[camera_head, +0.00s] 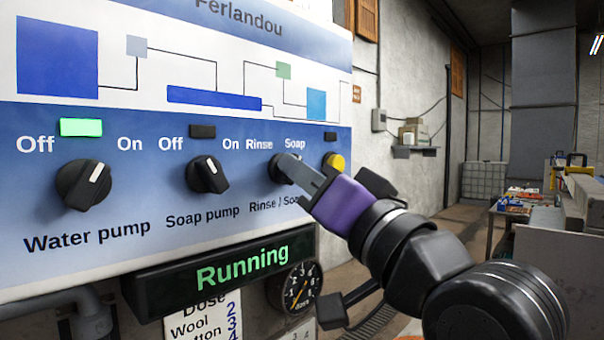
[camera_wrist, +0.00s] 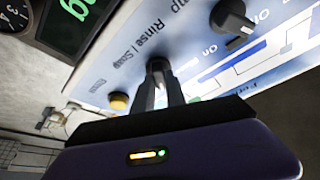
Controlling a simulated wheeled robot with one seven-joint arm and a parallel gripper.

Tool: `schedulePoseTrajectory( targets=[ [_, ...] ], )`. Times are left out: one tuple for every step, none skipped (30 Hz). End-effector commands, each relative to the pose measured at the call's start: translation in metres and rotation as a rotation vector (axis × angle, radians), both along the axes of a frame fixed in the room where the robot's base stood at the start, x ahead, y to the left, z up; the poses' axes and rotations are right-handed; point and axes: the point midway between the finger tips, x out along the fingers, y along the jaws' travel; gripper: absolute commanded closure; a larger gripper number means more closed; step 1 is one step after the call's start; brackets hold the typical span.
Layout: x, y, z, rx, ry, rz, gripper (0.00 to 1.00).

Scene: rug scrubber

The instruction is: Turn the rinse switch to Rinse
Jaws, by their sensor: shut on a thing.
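The rinse switch is a black round knob (camera_head: 280,170) on the blue panel, under the labels Rinse on its left and Soap on its right. The label below it reads "Rinse / Soap", partly covered by my gripper. My gripper (camera_head: 302,173), with a purple body, reaches in from the right and its grey fingers are shut on this knob. In the wrist view the knob (camera_wrist: 158,65) sits at the tips of both fingers (camera_wrist: 160,88). The knob's pointer is hidden, so I cannot tell which side it points to.
The water pump knob (camera_head: 83,185) points toward On under a lit green lamp (camera_head: 81,127). The soap pump knob (camera_head: 207,175) points toward Off under a dark lamp. A yellow button (camera_head: 334,162) is close right of the rinse switch. A display (camera_head: 225,270) below reads "Running".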

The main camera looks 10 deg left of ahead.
Motion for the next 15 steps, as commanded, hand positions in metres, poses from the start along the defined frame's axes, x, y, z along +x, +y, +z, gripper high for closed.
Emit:
schedulePoseTrajectory(
  targets=[
    [0.0, -0.0002, -0.0004, -0.001, -0.002, 0.0, 1.0],
    [0.0, -0.0002, -0.0005, -0.003, -0.004, 0.0, 1.0],
    [0.0001, -0.0003, -0.0009, -0.007, -0.008, 0.0, 1.0],
    [0.0002, -0.0005, -0.0011, -0.009, -0.013, -0.001, 1.0],
    [0.0004, -0.0007, -0.0015, -0.013, -0.018, -0.001, 1.0],
    [0.0007, -0.001, -0.0018, -0.021, -0.028, -0.002, 1.0],
    [0.0009, -0.0013, -0.0022, -0.028, -0.036, -0.002, 1.0],
    [0.0011, -0.0015, -0.0026, -0.035, -0.045, -0.001, 1.0],
    [0.0012, -0.0016, -0.0031, -0.048, -0.062, -0.002, 1.0],
    [0.0012, -0.0015, -0.0034, -0.057, -0.074, -0.002, 1.0],
    [0.001, -0.0014, -0.0036, -0.069, -0.089, -0.002, 1.0],
    [0.0014, -0.0022, -0.0038, -0.086, -0.111, -0.004, 1.0],
    [0.0016, -0.0024, -0.0041, -0.099, -0.128, -0.003, 1.0],
    [0.0017, -0.0023, -0.0047, -0.114, -0.146, -0.004, 1.0],
    [0.002, -0.0025, -0.0052, -0.134, -0.171, -0.003, 1.0]
  ],
)
